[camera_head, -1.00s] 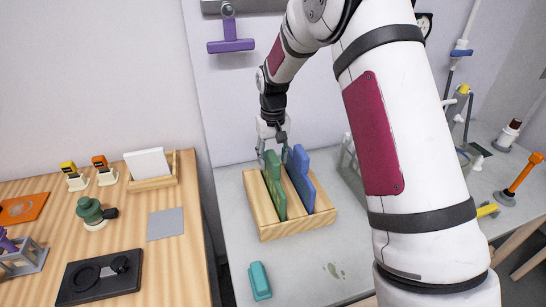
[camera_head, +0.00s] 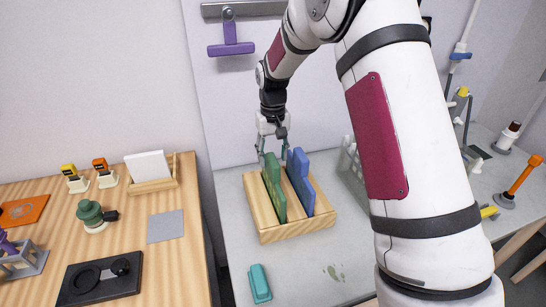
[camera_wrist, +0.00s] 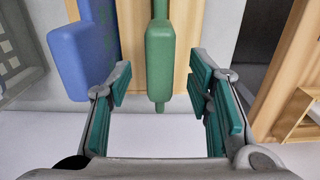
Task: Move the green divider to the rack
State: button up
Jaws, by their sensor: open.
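The green divider (camera_head: 274,192) stands upright in a slot of the wooden box (camera_head: 268,235), left of the blue divider (camera_head: 301,186). My gripper (camera_head: 273,153) is open at the back of the box, by the divider's far top end. In the wrist view the end of the green divider (camera_wrist: 160,55) shows between the spread teal-padded fingers of my gripper (camera_wrist: 160,88), with gaps on both sides. The blue divider (camera_wrist: 82,62) is left of the left finger. A pale grey slotted rack (camera_head: 350,166) stands right of the box, partly hidden by my arm.
A teal block (camera_head: 260,283) lies in front of the box on the grey table. The purple-handled tool (camera_head: 231,49) hangs on the wall behind. A wooden table (camera_head: 185,265) with small items is at left. An orange-handled tool (camera_head: 522,181) stands at far right.

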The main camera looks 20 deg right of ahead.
jog(key=shift+r, duration=2.95)
notch_tip(320, 180, up, 12)
jog(key=s+r+t, duration=0.1)
jog(key=s+r, duration=0.6)
jog(key=s, duration=0.2)
jog(key=s+f+t, duration=0.2)
jog(key=s+t, duration=0.2)
jog(key=s, duration=2.1)
jog(key=shift+s+f+t, duration=0.25)
jog(key=shift+s+t, duration=0.05)
